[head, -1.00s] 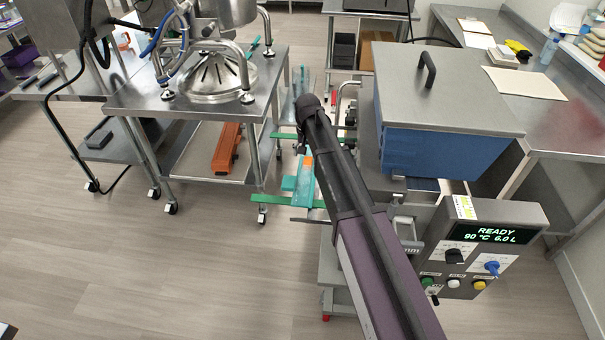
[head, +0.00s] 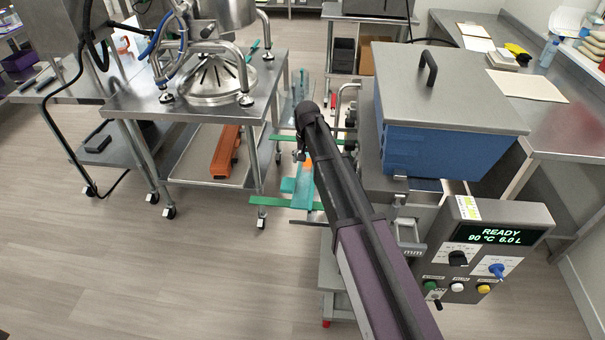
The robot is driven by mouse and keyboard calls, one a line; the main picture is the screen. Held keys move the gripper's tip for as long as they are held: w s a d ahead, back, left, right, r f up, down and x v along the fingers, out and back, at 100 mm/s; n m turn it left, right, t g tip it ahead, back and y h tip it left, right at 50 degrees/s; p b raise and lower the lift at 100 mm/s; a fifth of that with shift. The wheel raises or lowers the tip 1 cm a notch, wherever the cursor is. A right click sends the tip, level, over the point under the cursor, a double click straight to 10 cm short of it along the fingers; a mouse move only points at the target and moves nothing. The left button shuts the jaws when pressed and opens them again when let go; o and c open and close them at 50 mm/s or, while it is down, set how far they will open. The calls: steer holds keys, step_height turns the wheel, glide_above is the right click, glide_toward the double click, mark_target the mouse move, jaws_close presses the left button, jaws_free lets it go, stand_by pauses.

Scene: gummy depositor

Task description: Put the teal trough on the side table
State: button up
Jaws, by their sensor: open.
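The teal trough (head: 302,187) is in the head view, left of my arm near the middle, beside the blue-sided machine. A small orange patch shows at its upper end, and my arm hides part of its right side. My gripper (head: 301,155) shows only as a small dark part below the end of my arm, just above the trough in the picture. Its jaws are open; the fingertips are hard to make out, and I cannot tell whether they touch the trough. I cannot tell which table is the side table.
A steel table (head: 130,100) with a domed depositor stands left, an orange trough (head: 226,150) on its lower shelf. Green strips (head: 280,201) extend near the teal trough. The blue-sided machine (head: 430,150) and its control panel (head: 490,245) stand right. The left foreground floor is clear.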

mark_target(306, 168)
steer(key=shift+f+b, duration=1.6)
steer(key=shift+f, duration=0.3)
jaws_close()
